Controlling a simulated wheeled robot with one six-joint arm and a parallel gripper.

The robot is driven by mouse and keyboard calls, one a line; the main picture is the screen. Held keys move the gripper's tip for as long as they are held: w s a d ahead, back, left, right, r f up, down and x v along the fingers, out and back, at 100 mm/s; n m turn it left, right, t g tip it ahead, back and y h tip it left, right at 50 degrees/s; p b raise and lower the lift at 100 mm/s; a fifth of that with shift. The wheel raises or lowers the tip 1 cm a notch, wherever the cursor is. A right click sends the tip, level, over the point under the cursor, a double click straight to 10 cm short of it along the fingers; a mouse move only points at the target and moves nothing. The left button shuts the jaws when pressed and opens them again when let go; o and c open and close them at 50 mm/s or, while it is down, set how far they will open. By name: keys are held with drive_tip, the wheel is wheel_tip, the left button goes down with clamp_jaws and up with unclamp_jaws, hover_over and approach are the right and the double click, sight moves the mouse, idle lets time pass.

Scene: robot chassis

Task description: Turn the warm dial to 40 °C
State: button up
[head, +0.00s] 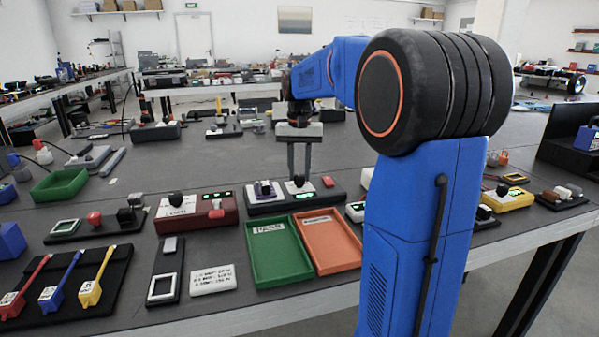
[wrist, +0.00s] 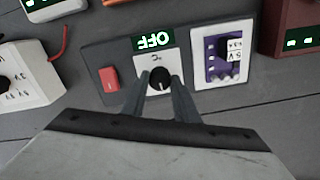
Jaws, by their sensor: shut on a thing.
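The warm dial is a small black knob (wrist: 160,79) on a white plate in a dark panel (wrist: 92,55). It also shows in the head view (head: 298,181), below my gripper. The plate carries a small mark that looks like °C. A green display (wrist: 153,41) beside the knob reads OFF, upside down in the wrist view. A red switch (wrist: 109,79) sits on the same panel. My gripper (wrist: 160,83) points down with one finger on each side of the knob, shut on it. The knob's pointer direction is too small to read surely.
A purple and white module (wrist: 222,56) sits close beside the dial. A dark red box (head: 196,212) stands left of the panel. Green (head: 268,283) and orange (head: 335,265) trays lie in front. My arm hides part of the table at right.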

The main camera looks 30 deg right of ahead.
sight(300, 176)
idle(0.3)
drive_tip(key=o, duration=1.1)
drive_tip(key=shift+c, duration=0.2)
drive_tip(key=shift+r, duration=0.1)
wheel_tip(300, 176, up, 17)
drive_tip(key=shift+r, duration=0.1)
